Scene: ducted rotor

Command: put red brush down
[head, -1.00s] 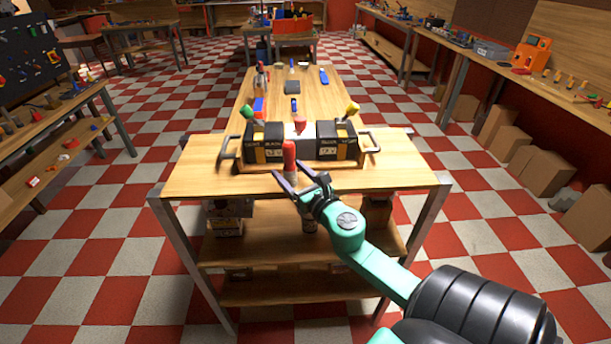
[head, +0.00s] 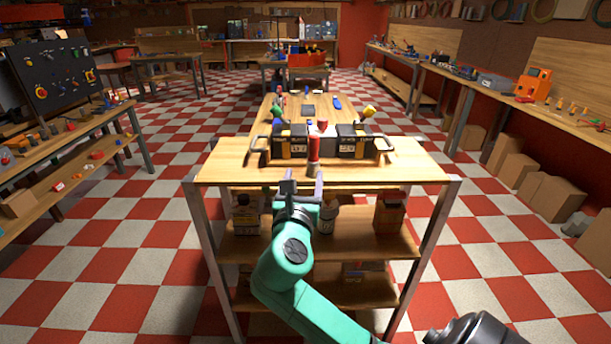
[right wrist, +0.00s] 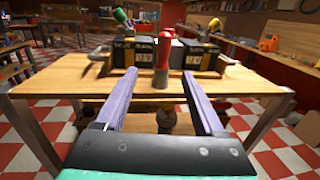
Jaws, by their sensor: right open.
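My right gripper (head: 304,186) is open and empty at the table's front edge, just short of the brush. Its two fingers (right wrist: 157,95) are spread wide in the right wrist view. My left gripper is not in view.
Bottles (head: 390,212) stand on the shelf below the table top. A longer table (head: 283,108) lies behind. The table top is bare left and right of the brush.

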